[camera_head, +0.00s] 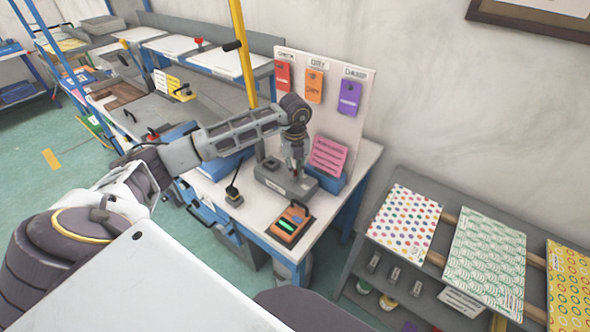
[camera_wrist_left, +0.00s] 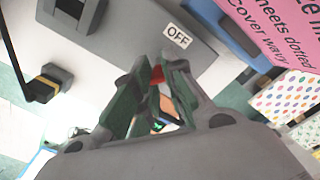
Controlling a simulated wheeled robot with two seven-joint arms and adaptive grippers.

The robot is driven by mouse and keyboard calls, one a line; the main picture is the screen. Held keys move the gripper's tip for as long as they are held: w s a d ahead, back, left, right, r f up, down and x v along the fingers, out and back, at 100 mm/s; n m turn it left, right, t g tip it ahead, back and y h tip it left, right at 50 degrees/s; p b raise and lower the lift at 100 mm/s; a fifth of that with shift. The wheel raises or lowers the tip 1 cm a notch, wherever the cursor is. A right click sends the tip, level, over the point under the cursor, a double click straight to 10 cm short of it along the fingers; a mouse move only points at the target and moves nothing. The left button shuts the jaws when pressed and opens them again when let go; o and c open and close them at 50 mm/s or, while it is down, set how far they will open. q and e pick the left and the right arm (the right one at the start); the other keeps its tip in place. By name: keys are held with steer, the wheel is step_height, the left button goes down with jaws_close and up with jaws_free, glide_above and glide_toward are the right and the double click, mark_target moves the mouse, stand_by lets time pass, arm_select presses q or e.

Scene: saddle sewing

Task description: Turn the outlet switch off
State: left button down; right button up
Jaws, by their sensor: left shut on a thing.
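The outlet box (camera_head: 272,180) is a grey block on the white-topped table. In the left wrist view its grey face (camera_wrist_left: 120,55) carries a white OFF label (camera_wrist_left: 177,36). My left gripper (camera_head: 297,168) reaches down onto the box from above. In the left wrist view the gripper's fingers (camera_wrist_left: 155,88) are close together, just beside the OFF label. A small red part, the outlet switch (camera_wrist_left: 157,74), shows between the fingertips, and the gripper is shut on it. The fingers hide most of the switch, so its exact tilt cannot be told. My right gripper is out of view.
An orange device with a green display (camera_head: 291,222) sits at the table's near corner. A black-handled tool (camera_head: 234,192) stands left of the box. A pink card (camera_head: 327,157) in a blue holder stands close behind it. A tag board (camera_head: 345,118) rises behind.

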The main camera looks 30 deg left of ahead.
arm_select(q)
steer(key=n, duration=0.3)
steer(key=shift+n, duration=2.3)
steer(key=c, duration=0.9)
jaws_free()
steer(key=shift+r, duration=0.15)
steer(key=shift+r, duration=5.85)
